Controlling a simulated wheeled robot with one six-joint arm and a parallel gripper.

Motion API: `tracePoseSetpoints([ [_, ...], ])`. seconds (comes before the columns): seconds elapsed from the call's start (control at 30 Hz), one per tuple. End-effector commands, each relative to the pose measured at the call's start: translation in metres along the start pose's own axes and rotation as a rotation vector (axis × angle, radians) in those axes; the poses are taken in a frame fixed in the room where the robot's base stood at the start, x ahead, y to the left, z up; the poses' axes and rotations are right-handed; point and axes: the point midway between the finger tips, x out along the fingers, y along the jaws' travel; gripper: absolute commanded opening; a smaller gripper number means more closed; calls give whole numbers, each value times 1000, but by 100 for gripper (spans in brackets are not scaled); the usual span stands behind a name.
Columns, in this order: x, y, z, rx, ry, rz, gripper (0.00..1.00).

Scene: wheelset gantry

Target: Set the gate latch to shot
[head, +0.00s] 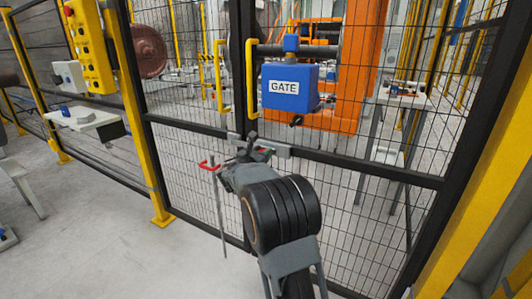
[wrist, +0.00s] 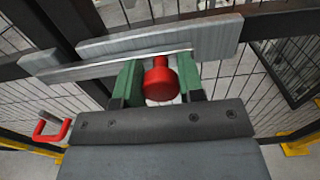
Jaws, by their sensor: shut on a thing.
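The gate latch is a grey metal slide bar (wrist: 105,67) with a red knob (wrist: 159,80), set against a grey plate (wrist: 205,35) on the gate. In the head view the latch plate (head: 277,150) shows on the dark mid rail, mostly behind my gripper (head: 258,153). In the wrist view the green fingers of my gripper (wrist: 160,82) stand on either side of the red knob and are shut on it. The bar reaches left across the dark upright. How far its end sits in a keeper is hard to tell.
A red-handled rod (head: 210,165) hangs left of my gripper. A blue box marked GATE (head: 290,88) and yellow handles (head: 252,78) sit above. A yellow control box (head: 89,45) stands left. Mesh fence blocks the way ahead; the floor (head: 120,240) at left is clear.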

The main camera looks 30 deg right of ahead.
Motion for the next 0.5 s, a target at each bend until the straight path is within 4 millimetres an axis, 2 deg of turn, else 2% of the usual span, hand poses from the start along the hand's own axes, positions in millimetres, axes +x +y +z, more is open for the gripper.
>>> tracePoseSetpoints([
  [0.03,-3,5,1,2,-1,15,0],
  [0.07,-3,6,1,2,-1,16,37],
  [0.3,-1,3,1,2,-1,11,59],
  [0.5,1,0,1,1,-1,4,59],
])
